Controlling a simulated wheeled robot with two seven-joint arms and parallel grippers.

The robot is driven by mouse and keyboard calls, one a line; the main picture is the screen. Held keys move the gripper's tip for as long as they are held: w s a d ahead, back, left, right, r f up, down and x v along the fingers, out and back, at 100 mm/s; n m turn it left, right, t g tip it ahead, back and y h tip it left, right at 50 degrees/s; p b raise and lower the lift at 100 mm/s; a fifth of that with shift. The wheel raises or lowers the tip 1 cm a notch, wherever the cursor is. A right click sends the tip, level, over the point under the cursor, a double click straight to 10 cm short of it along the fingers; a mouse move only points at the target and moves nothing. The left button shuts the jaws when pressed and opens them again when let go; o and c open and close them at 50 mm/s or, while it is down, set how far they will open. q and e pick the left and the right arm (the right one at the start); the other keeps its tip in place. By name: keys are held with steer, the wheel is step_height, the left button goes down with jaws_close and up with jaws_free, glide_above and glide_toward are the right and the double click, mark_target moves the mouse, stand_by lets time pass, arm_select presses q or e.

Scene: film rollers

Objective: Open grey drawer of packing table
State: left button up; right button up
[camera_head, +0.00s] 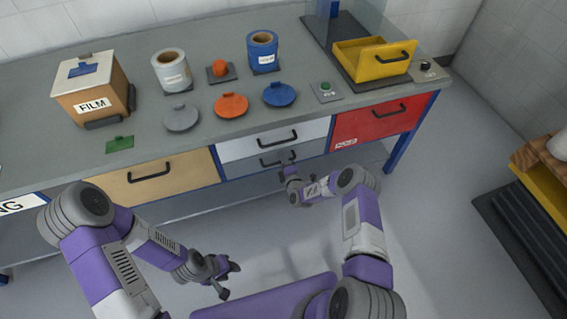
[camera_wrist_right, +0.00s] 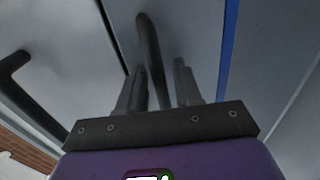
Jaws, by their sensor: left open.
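The packing table (camera_head: 200,130) has two greyish middle drawers: a pale upper drawer (camera_head: 240,149) and a darker grey lower drawer (camera_head: 310,151). Both look closed, and each has a black bar handle. My right gripper (camera_head: 287,158) is at the lower drawer's handle. In the right wrist view a dark handle (camera_wrist_right: 149,45) runs between the fingertips of this gripper (camera_wrist_right: 158,75). It lies nearer the left finger, with a gap to the right one, so the jaws look open around it. My left gripper (camera_head: 228,280) is open and empty, low in front of the table.
A tan drawer (camera_head: 200,171) is to the left and a red drawer (camera_head: 375,123) to the right, both closed. The tabletop holds a film box (camera_head: 93,90), rolls, coloured lids and a yellow bin (camera_head: 372,64). A dark rack (camera_head: 520,230) stands at right. The floor before the table is clear.

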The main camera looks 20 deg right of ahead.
steer(key=shift+w, duration=0.1)
jaws_close()
stand_by(0.3)
